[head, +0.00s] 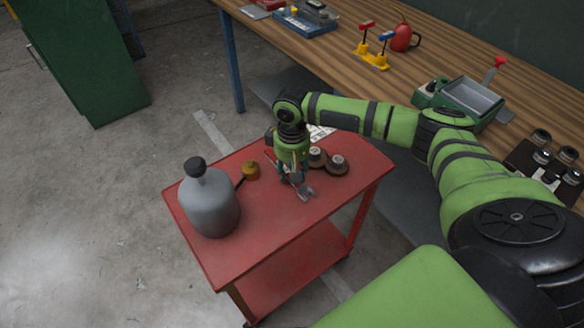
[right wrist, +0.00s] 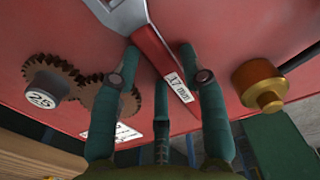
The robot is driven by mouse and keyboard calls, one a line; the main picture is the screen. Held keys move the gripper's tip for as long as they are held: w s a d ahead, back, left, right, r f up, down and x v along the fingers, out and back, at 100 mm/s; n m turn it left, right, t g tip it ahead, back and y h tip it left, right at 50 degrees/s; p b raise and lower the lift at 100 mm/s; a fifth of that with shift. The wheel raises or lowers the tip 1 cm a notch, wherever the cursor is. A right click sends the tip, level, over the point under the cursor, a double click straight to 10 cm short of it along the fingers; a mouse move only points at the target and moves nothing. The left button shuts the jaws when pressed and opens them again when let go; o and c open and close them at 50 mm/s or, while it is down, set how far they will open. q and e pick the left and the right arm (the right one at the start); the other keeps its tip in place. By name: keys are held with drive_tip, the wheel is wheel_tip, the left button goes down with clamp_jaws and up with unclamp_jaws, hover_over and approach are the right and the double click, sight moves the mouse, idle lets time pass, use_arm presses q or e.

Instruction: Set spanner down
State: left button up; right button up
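The spanner (head: 306,193) has a grey open jaw and lies at the red cart's top, partly hidden in the head view by my right gripper (head: 293,177). In the right wrist view the spanner (right wrist: 152,45) shows a red handle with a "17 mm" label. My right gripper (right wrist: 160,75) points down over it. Its fingers are spread on both sides of the handle and look open. Whether a finger touches the handle is hard to tell. The spanner appears to rest on the cart top (head: 270,215). My left gripper is out of view.
A grey bottle (head: 210,205) with a black cap stands at the cart's left. A brass piece (head: 251,170) with a dark handle lies behind it. Two brown gears (head: 337,163) sit at the back right. The front of the cart is clear. A wooden workbench (head: 340,75) stands behind.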

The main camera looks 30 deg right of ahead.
drive_tip(key=shift+r, duration=0.1)
wheel_tip(320, 180, up, 12)
drive_tip(key=b, duration=0.1)
idle(0.6)
drive_tip(key=shift+a, duration=0.1)
